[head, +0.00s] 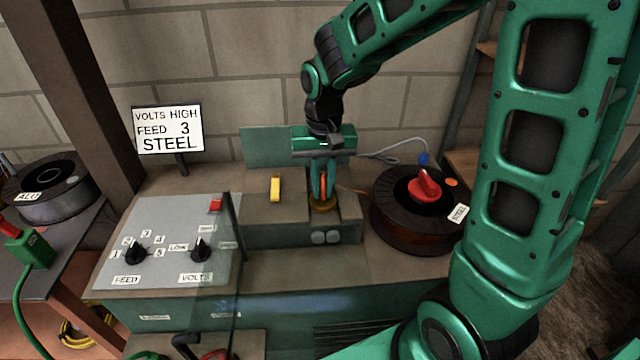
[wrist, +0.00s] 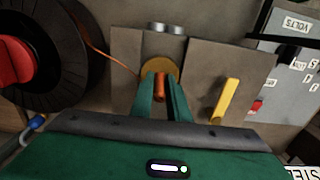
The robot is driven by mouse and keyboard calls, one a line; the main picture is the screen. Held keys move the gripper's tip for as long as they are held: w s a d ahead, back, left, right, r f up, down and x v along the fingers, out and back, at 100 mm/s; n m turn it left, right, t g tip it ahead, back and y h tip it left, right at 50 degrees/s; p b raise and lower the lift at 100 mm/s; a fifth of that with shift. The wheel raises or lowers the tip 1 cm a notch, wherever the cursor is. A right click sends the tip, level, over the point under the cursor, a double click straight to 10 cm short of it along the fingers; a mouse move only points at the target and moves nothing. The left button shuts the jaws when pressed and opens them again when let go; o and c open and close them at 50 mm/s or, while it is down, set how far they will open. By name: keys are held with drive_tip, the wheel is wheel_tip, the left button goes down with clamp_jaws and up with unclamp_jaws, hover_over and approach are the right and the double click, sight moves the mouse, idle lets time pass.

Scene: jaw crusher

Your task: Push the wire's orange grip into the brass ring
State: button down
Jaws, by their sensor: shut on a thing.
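My gripper (head: 322,182) points down over the block of the feeder and is shut on the orange grip (head: 323,185). In the wrist view my gripper (wrist: 160,92) has the orange grip (wrist: 160,86) between its fingers. The brass ring (head: 323,204) lies on the block right below the fingertips. In the wrist view the brass ring (wrist: 160,68) shows behind the grip's end. I cannot tell whether the grip's tip is inside the ring. A thin orange wire (wrist: 97,45) runs from the grip's side to the spool (head: 420,215) labelled STEEL.
A yellow lever (head: 275,188) stands left of the ring. A control panel (head: 165,240) with FEED and VOLTS knobs is at the left. A sign (head: 168,130) reads VOLTS HIGH, FEED 3, STEEL. Another spool (head: 50,190), labelled ALU, sits far left. Two grey rollers (head: 326,237) are on the block's front.

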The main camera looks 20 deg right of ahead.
drive_tip(key=shift+f, duration=0.25)
drive_tip(key=c, duration=1.6)
unclamp_jaws()
drive_tip(key=shift+r, duration=0.1)
wheel_tip(320, 180, up, 11)
drive_tip(key=shift+f, duration=0.2)
